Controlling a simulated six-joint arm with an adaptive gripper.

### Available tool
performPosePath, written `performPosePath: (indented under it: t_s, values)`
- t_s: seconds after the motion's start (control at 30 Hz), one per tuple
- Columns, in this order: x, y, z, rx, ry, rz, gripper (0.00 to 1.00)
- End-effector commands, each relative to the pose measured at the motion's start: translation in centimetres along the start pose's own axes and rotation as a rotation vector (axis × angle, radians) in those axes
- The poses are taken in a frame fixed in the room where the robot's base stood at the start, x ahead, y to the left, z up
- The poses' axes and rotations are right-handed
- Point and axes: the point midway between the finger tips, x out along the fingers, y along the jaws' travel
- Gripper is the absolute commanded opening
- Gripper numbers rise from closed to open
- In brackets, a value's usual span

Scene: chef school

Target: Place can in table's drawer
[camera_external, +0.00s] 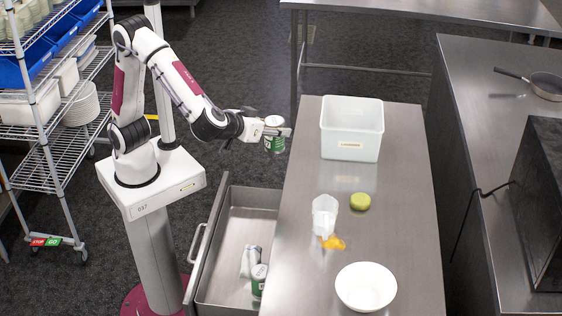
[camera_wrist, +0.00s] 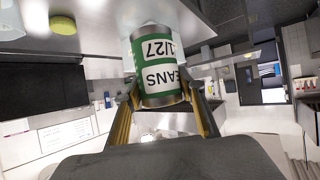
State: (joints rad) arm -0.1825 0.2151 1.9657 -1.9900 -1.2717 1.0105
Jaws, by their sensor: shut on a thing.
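My gripper (camera_external: 280,131) is shut on a green and white can (camera_external: 274,142). It holds the can in the air by the table's left edge, beyond the far end of the open drawer. In the wrist view the can (camera_wrist: 164,62) sits between the two fingers (camera_wrist: 160,95), its label upside down and partly reading "EANS". The table's drawer (camera_external: 222,289) is pulled out to the left of the table (camera_external: 387,220). Inside the drawer's near part are a second green and white can (camera_external: 259,282) and a silvery can (camera_external: 250,261).
On the table stand a white bin (camera_external: 351,142), a green round thing (camera_external: 360,201), a clear cup (camera_external: 324,216), a small orange thing (camera_external: 334,242) and a white bowl (camera_external: 366,288). A wire shelf (camera_external: 45,130) stands at left. The drawer's far part is empty.

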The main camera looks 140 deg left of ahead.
Motion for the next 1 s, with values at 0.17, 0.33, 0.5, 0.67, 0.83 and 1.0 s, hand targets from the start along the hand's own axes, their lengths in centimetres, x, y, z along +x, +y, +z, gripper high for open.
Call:
performPosePath:
  t_s: [0.17,0.33,0.5,0.67,0.83,1.0]
  values:
    - [-1.6,-1.4,0.7,-0.02,0.005,-0.051,0.09]
    - [-2.8,-2.6,1.3,-0.036,0.009,-0.096,0.09]
    - [-1.9,-3.0,3.3,-0.035,0.011,-0.109,0.09]
    - [-0.7,-3.0,5.5,-0.034,0.012,-0.109,0.09]
    - [0.9,-3.1,8.4,-0.033,0.012,-0.11,0.09]
    - [2.8,-3.2,11.7,-0.032,0.011,-0.109,0.09]
